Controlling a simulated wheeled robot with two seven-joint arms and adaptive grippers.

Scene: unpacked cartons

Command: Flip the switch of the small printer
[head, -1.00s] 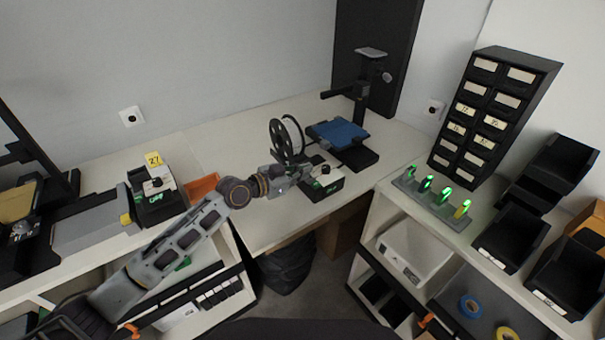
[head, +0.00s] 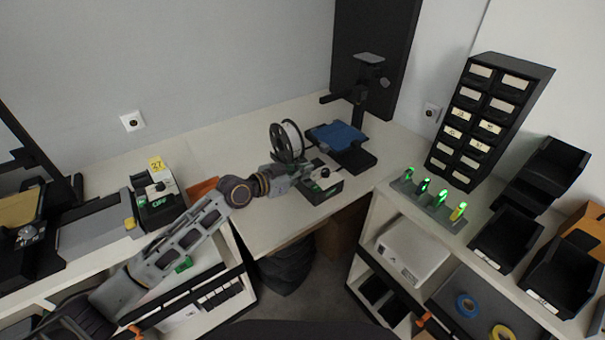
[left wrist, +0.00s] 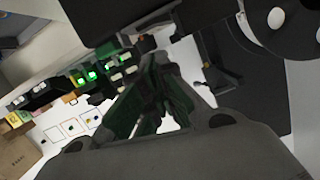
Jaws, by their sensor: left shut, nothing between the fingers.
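The small printer, with a blue bed (head: 338,134) and a black upright frame, stands at the back of the table in the head view. A dark switch box (head: 322,188) with a light top and a dark knob sits in front of it. My left gripper (head: 305,171) is shut and empty at the left of this box's top, partly covering it. I cannot tell whether it touches the switch. In the left wrist view the shut fingers (left wrist: 154,62) show close up. The switch's exact position is unclear. My right gripper is not in view.
A filament spool (head: 287,141) stands just behind my left gripper. Another switch box (head: 157,200), with a green OFF label and yellow tag 27, stands left beside a larger printer. Green-lit devices (head: 431,193), a drawer cabinet (head: 487,122) and black bins are at right. The table's back left is clear.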

